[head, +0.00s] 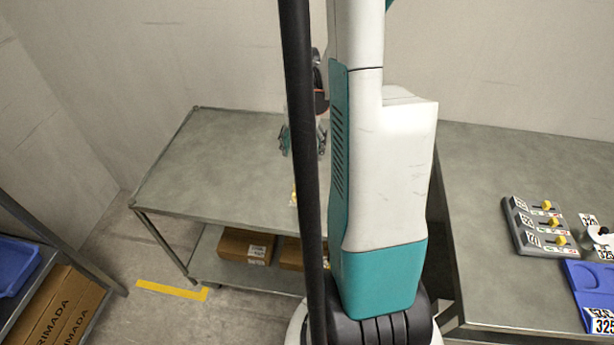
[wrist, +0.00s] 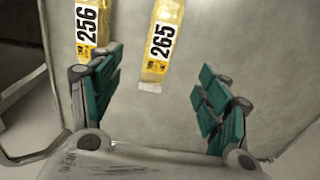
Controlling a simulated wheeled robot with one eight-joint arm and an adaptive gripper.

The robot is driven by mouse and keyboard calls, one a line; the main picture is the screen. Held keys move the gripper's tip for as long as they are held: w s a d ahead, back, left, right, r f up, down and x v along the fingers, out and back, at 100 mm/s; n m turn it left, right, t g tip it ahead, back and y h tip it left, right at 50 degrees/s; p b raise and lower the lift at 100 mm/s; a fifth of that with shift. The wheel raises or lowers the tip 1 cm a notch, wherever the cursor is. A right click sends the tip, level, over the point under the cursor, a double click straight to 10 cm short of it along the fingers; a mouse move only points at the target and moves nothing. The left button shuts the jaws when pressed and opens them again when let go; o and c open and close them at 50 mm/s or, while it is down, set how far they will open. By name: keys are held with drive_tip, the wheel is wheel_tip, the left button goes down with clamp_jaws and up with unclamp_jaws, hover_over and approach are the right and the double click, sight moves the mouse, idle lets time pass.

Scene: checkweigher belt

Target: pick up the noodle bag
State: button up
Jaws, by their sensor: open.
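In the wrist view two yellow packs with white number labels lie on a grey surface. One pack (wrist: 163,42), labelled 265, lies at the top, ahead of the space between my fingers. The other pack (wrist: 89,28), labelled 256, lies at upper left, close to my left finger in the picture. I cannot tell which is the noodle bag. My gripper (wrist: 160,82) is open and empty, with green pads apart. In the head view my gripper (head: 303,142) is over the grey table, partly hidden by a dark post. A small yellow bit (head: 293,196) shows beside the post.
The grey table (head: 190,160) is bare on its left, with cardboard boxes (head: 245,246) on its lower shelf. A right-hand table (head: 490,260) holds a labelled tray with yellow pieces (head: 536,228) and a blue tray (head: 585,285). Blue bin (head: 15,262) stands at left.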

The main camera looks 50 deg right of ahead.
sight(303, 173)
wheel_tip(303, 173, down, 9)
drive_tip(key=b, duration=0.3)
drive_tip(key=shift+r, duration=0.2)
wheel_tip(303, 173, down, 5)
drive_tip(key=shift+w+d+r+b, duration=0.1)
drive_tip(key=shift+w+b, duration=0.05)
drive_tip(key=shift+b, duration=1.05)
drive_tip(key=c, duration=1.3)
